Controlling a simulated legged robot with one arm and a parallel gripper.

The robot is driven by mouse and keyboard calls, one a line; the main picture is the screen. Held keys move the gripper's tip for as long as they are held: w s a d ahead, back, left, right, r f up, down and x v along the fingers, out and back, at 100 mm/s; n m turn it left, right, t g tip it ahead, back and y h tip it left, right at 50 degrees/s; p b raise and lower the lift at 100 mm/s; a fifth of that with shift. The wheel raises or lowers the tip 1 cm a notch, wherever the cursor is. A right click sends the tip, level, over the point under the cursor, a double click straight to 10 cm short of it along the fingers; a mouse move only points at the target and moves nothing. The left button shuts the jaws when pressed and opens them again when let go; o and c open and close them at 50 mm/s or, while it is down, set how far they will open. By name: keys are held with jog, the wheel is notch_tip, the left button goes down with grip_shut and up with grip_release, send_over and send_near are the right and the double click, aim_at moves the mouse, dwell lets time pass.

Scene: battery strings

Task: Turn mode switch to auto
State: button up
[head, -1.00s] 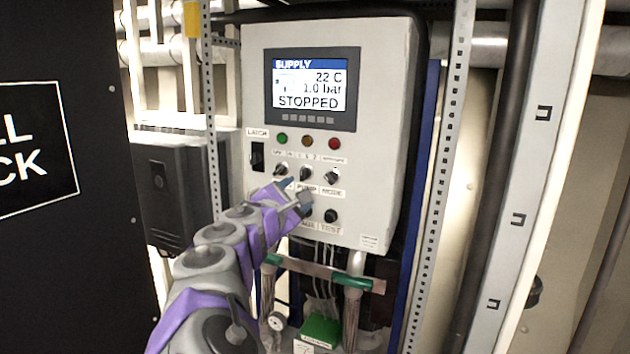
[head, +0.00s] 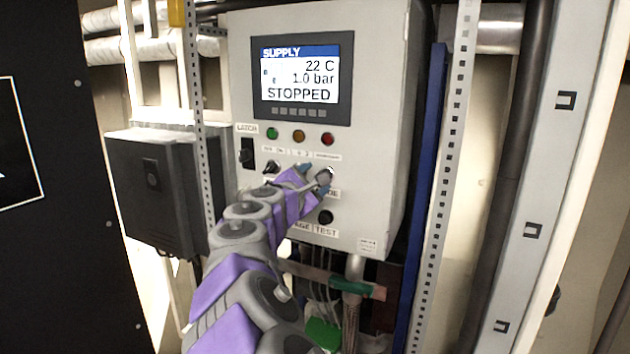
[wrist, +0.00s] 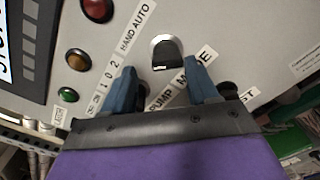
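The mode switch (wrist: 166,52) is a rounded knob with a silver rim on the panel, under a "HAND AUTO" label (wrist: 138,28). In the head view the mode switch (head: 323,176) is partly covered by my gripper (head: 312,179). In the wrist view my gripper (wrist: 165,85) is open, its two blue-grey fingertips apart. The knob shows between and just beyond the tips; I cannot tell whether they touch it. Part of the "MODE" label is hidden by a finger.
The grey control box (head: 385,130) has a screen (head: 302,78) reading "STOPPED". Green, amber and red lamps sit above the switches. A latch switch (head: 247,152) is at left and a black button (head: 325,217) below. A perforated upright (head: 455,150) stands at right.

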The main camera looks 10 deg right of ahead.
jog(key=shift+s+d+r, duration=0.15)
jog(key=shift+s+d, duration=0.05)
jog(key=shift+s, duration=0.15)
jog(key=shift+c, duration=0.8)
jog(key=shift+d, duration=0.9)
jog(key=c, duration=0.4)
jog(key=shift+a, duration=0.15)
jog(key=c, duration=0.4)
